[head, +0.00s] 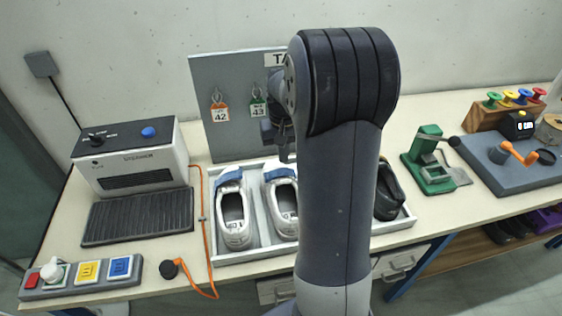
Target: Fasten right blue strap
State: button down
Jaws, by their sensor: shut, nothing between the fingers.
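Two light grey shoes stand side by side in a white tray (240,257), toes away from me. The left shoe (236,238) has a blue strap (229,177) near its far end. The right shoe (285,226) has a blue strap (279,174) across its far part; I cannot tell whether it is fastened. My gripper (287,155) is small and partly hidden behind my arm, above the far end of the right shoe. It is shut and empty, and seems apart from the strap.
A grey board with tags 42 (220,113) and 43 (258,109) stands behind the tray. A steamer box (140,160) and button panel (80,277) are left. A black shoe (388,195), green press (430,172) and spool rack (505,115) are right. My arm hides the tray's middle.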

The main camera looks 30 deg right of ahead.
aim_at(283, 171)
notch_tip(283, 171, up, 5)
jog(key=p, duration=0.3)
jog(key=shift+r+p, duration=0.2)
jog(key=shift+p, duration=0.15)
jog(key=shift+f, duration=0.1)
notch_tip(283, 171, down, 9)
jog(key=b, duration=0.7)
jog(key=shift+r, duration=0.25)
